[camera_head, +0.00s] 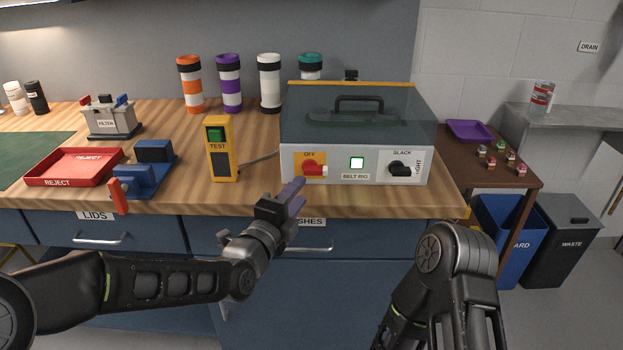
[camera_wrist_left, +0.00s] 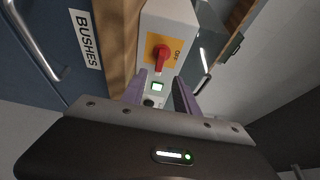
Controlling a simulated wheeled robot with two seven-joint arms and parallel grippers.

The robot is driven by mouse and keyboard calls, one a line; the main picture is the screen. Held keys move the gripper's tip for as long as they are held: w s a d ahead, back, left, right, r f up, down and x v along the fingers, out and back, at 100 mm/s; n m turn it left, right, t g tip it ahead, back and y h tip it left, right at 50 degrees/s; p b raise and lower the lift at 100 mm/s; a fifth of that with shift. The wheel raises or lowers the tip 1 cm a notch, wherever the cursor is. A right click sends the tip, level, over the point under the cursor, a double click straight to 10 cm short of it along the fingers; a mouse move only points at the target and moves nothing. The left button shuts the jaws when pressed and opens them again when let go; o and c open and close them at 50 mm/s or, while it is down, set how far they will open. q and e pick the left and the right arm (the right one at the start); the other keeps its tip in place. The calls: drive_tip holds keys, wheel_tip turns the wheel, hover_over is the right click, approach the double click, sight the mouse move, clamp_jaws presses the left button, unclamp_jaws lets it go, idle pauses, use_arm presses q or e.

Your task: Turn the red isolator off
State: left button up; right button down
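The red isolator (camera_head: 314,170) is a rotary knob on a yellow plate on the front of the belt rig (camera_head: 357,195). Its handle points right, with the word OFF above it. It also shows in the left wrist view (camera_wrist_left: 160,57), handle pointing down and OFF to its right. My left gripper (camera_head: 294,195) is in front of the bench edge, below and a little left of the isolator, apart from it. In the left wrist view its purple fingers (camera_wrist_left: 160,90) are spread, with nothing seen between them. My right arm shows at the lower right; its gripper is out of view.
A yellow TEST box (camera_head: 221,148) stands left of the rig. A blue fixture (camera_head: 145,173) and red REJECT tray (camera_head: 75,167) are further left.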

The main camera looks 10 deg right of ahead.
sight(314, 173)
use_arm(q)
drive_tip(key=p+x, duration=0.1)
drive_tip(key=x, duration=0.7)
drive_tip(key=shift+s, duration=0.1)
drive_tip(key=shift+c, duration=0.6)
clamp_jaws()
